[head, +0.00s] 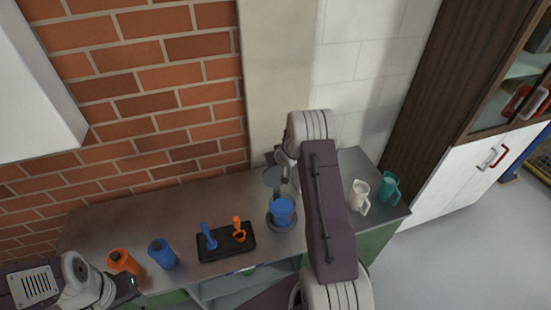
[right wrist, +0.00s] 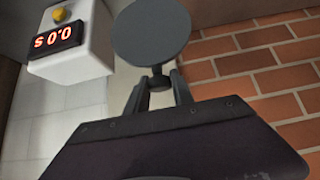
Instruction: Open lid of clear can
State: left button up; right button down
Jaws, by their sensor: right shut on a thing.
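A can with blue showing in it (head: 283,213) stands upright on a round grey base on the counter. A flat round grey lid (head: 272,177) is above and behind the can, clear of its rim, and tilted. My right gripper (head: 281,162) is at the lid. In the right wrist view my right gripper (right wrist: 157,94) is shut on the short knob of the grey lid (right wrist: 151,30), whose disc faces the camera. My left gripper (head: 135,283) is at the lower left, away from the can; its jaws are too small to read.
A black tray (head: 225,255) holds a blue and an orange tool. White (head: 358,197) and teal (head: 390,187) mugs stand right. A white timer (right wrist: 70,50) shows in the right wrist view.

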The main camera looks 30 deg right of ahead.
dwell(0.3)
jog(key=c, duration=1.1)
grip_release()
jog(key=shift+f, duration=0.1)
jog(key=shift+w, duration=0.15)
jog(key=v, duration=0.9)
jog(key=shift+b, duration=0.3)
